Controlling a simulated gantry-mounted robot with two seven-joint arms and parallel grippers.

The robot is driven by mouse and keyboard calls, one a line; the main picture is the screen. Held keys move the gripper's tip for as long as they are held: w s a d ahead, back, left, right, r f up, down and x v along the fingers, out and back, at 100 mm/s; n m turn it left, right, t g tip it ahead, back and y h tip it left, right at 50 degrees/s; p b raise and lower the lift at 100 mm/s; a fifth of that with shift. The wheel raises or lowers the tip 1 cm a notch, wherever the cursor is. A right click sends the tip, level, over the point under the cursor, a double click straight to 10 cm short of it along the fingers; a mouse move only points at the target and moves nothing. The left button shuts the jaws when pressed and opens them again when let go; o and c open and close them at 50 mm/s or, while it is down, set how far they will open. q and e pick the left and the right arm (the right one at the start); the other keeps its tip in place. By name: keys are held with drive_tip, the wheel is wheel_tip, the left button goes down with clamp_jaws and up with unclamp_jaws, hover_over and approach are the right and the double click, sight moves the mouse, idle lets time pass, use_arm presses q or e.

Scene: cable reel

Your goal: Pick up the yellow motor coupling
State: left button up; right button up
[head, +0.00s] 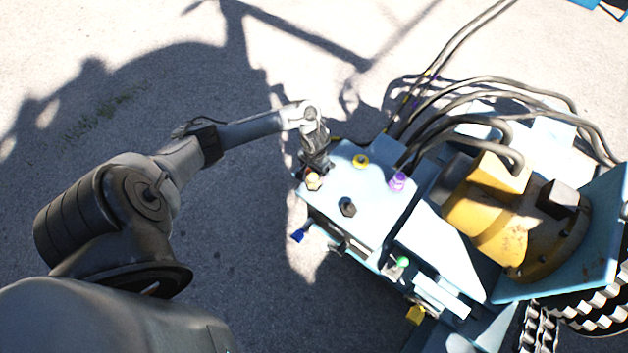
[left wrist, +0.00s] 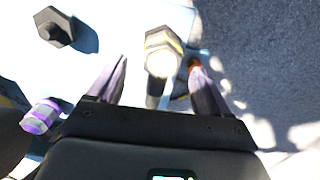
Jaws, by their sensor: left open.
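A yellow coupling (head: 360,160) stands on the pale blue top panel of the machine in the head view, and another yellow piece (head: 415,314) sits low on its front side. My left gripper (head: 317,168) points down at the panel's left corner, just above an orange coupling (head: 313,182) and left of the upper yellow one. In the left wrist view the left gripper (left wrist: 157,78) is open, with a washed-out, yellow-banded hexagonal coupling (left wrist: 162,52) between its fingers. By position this looks like the orange one; glare hides its true colour. Contact cannot be told.
A black coupling (head: 348,207) and a purple coupling (head: 397,181) stand on the same panel. Blue (head: 298,235) and green (head: 402,262) pieces are on its front side. Dark hoses (head: 470,97) and a yellow motor housing (head: 490,215) lie to the right. Open ground is left.

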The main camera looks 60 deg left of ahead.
sight(313, 178)
use_arm(q)
drive_tip(key=f, duration=0.1)
drive_tip(key=f+b, duration=0.2)
drive_tip(key=f, duration=0.1)
drive_tip(key=shift+s, duration=0.3)
drive_tip(key=shift+c, duration=0.4)
drive_tip(key=c, duration=1.1)
drive_tip(key=shift+r, duration=0.15)
